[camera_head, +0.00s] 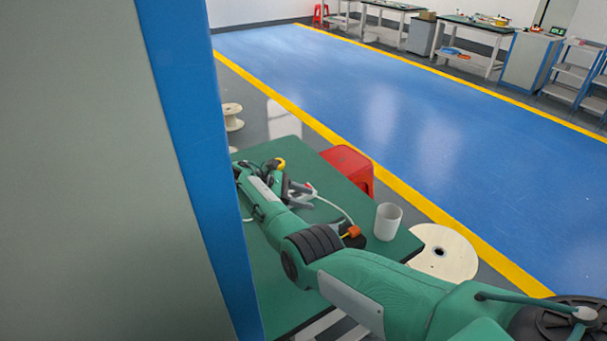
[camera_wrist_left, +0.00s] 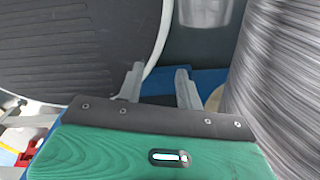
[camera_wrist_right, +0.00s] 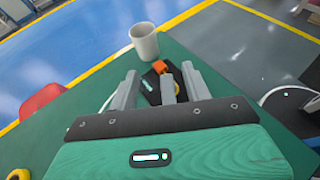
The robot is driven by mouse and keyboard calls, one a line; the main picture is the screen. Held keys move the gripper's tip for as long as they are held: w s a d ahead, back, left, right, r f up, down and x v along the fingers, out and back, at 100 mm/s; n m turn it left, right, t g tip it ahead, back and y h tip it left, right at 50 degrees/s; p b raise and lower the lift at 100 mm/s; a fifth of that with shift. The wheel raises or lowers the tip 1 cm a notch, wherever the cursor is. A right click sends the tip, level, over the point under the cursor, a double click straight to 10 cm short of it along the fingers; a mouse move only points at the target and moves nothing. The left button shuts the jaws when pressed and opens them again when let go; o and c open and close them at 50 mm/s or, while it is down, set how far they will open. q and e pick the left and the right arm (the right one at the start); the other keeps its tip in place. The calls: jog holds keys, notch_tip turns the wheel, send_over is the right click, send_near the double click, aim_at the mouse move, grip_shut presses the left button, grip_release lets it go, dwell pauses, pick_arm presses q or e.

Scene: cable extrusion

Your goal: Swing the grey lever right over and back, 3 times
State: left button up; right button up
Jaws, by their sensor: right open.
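My right gripper (camera_head: 302,196) is over the green table (camera_head: 262,283) in the head view. In the right wrist view its fingers (camera_wrist_right: 160,90) are spread and hold nothing. A black and orange item (camera_wrist_right: 158,72) lies on the table beyond them. My left gripper is out of the head view, perhaps behind the large grey panel (camera_head: 95,170). In the left wrist view its fingers (camera_wrist_left: 160,88) stand apart with nothing between them, between a dark grooved surface (camera_wrist_left: 70,45) and a ribbed grey cylinder (camera_wrist_left: 283,75).
A white cup (camera_head: 388,221) stands near the table's right corner. A red stool (camera_head: 350,166) and a pale cable reel (camera_head: 443,252) are beside the table. A yellow item (camera_head: 280,163) lies at its far edge. The blue floor (camera_head: 430,135) beyond is clear.

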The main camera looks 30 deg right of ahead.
notch_tip(320, 180, up, 5)
jog(key=shift+p, duration=1.05)
